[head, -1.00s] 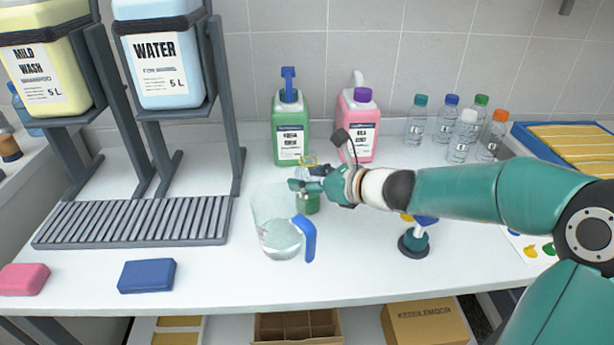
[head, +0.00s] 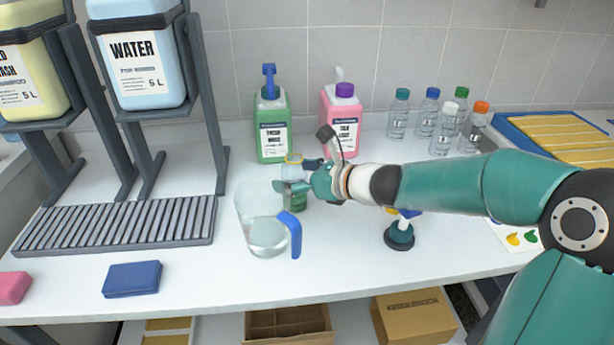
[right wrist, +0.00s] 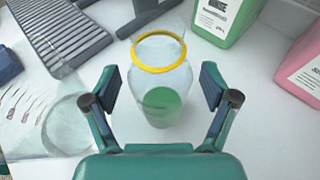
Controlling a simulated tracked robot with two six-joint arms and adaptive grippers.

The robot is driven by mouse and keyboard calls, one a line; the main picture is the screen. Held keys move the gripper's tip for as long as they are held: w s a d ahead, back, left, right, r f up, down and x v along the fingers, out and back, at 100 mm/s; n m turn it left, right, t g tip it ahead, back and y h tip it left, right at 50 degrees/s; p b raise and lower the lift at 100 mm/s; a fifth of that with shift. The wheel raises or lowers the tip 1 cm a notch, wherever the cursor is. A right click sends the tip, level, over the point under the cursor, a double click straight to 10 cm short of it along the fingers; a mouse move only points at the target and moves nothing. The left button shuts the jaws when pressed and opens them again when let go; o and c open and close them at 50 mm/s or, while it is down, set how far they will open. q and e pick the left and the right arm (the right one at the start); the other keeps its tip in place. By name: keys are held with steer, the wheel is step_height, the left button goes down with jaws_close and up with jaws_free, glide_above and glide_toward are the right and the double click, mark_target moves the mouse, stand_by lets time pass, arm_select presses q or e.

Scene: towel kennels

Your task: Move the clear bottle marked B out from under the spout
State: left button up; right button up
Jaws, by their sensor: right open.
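A clear bottle (head: 292,171) with a yellow ring at its mouth and green low down stands on the counter, right of the drip grate (head: 120,230). No B can be read on it. My right gripper (head: 294,176) is open around it. In the right wrist view the bottle (right wrist: 160,84) stands upright between the parted fingers (right wrist: 159,86), with a gap on each side. The water dispenser (head: 140,60) is above the grate; its spout cannot be made out. No bottle shows on the grate. My left gripper is not in view.
A clear jug (head: 262,222) with a blue handle stands close left of the bottle. Green (head: 271,128) and pink (head: 341,122) pump containers stand behind it. Several capped bottles (head: 440,125) are at the back right. A blue sponge (head: 132,279) lies in front of the grate.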

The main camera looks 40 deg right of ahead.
steer(key=v, duration=1.1)
steer(key=shift+s, duration=0.4)
steer(key=shift+d, duration=0.1)
